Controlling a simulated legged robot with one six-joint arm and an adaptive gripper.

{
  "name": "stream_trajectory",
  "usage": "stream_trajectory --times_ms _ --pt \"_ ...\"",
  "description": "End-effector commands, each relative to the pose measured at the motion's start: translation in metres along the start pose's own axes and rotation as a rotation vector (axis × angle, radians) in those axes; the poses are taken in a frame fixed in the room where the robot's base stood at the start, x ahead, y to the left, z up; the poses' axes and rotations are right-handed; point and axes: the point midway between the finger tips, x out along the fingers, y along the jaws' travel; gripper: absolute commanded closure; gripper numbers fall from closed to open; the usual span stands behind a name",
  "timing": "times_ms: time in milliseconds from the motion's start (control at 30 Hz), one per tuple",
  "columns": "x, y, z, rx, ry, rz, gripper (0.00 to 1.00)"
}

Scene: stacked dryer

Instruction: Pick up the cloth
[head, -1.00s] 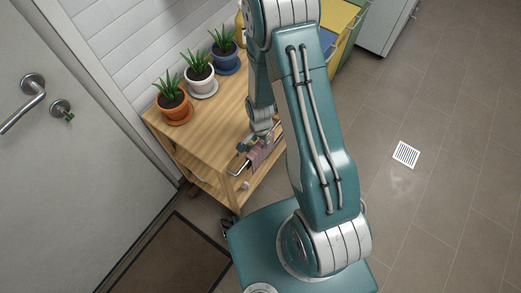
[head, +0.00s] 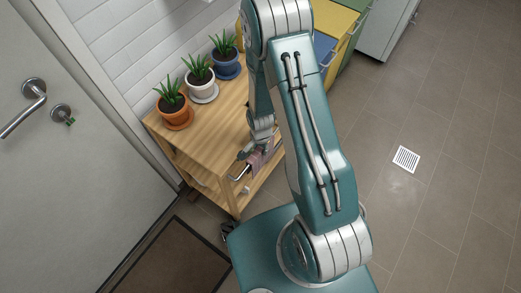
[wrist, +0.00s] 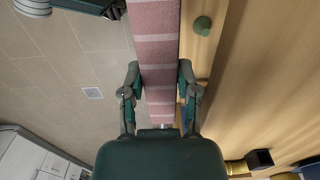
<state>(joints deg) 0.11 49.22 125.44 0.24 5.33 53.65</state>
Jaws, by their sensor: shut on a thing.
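The cloth (wrist: 158,50) is pink with pale stripes and hangs as a long strip down the middle of the wrist view. In the head view the cloth (head: 254,163) shows as a small pinkish patch at the front edge of the wooden cart, by its metal rail (head: 240,172). My gripper (wrist: 159,80) has one finger on each side of the cloth and is shut on it. In the head view my gripper (head: 257,150) is at the cart's front edge, partly hidden behind my arm. I cannot tell whether the cloth still touches the rail.
The wooden cart (head: 205,130) carries potted plants in orange (head: 174,111), white (head: 200,83) and blue (head: 226,62) pots along its back. A door (head: 80,190) and dark mat (head: 178,262) are at left. The tiled floor (head: 440,130) at right is clear.

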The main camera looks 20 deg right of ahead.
Motion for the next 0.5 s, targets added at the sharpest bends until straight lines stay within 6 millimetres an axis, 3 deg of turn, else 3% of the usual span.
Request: stream_trajectory --times_ms 500 --pt "-0.059 -0.001 -0.001 0.0 0.002 -0.003 1.0"
